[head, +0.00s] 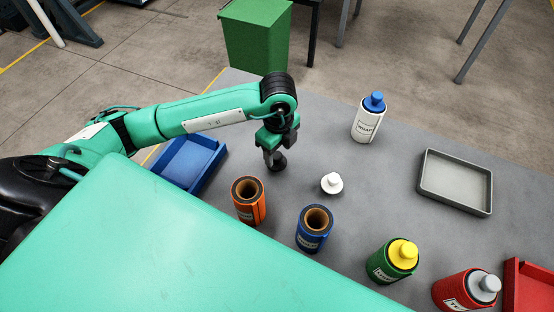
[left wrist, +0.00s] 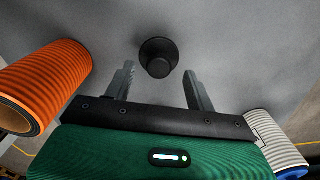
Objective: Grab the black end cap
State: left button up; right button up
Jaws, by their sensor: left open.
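The black end cap (head: 278,164) stands on the grey table, just beyond the orange canister. In the left wrist view the black end cap (left wrist: 158,57) shows a round knob on a wider, flared base. My left gripper (head: 273,152) points down over the cap, partly hiding it in the head view. In the left wrist view my left gripper (left wrist: 159,82) is open, its two fingers apart, with the cap ahead of and between the fingertips. Nothing is held. My right gripper is not in view.
An open orange canister (head: 249,201) and an open blue canister (head: 314,229) stand nearby. A white cap (head: 331,183) lies right of the gripper. A blue tray (head: 188,163) is left, a grey tray (head: 455,181) right. Capped white (head: 367,120), green (head: 391,261) and red (head: 465,290) canisters stand farther right.

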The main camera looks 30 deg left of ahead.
aim_at(277, 155)
pick_arm(q)
jog(key=f, duration=0.4)
jog(key=shift+a+p, duration=0.2)
jog(key=shift+p, duration=0.2)
jog(key=shift+f, duration=0.4)
jog(key=c, duration=0.6)
jog(key=shift+r, duration=0.6)
notch_tip(277, 155, up, 19)
jog(key=shift+b, duration=0.3)
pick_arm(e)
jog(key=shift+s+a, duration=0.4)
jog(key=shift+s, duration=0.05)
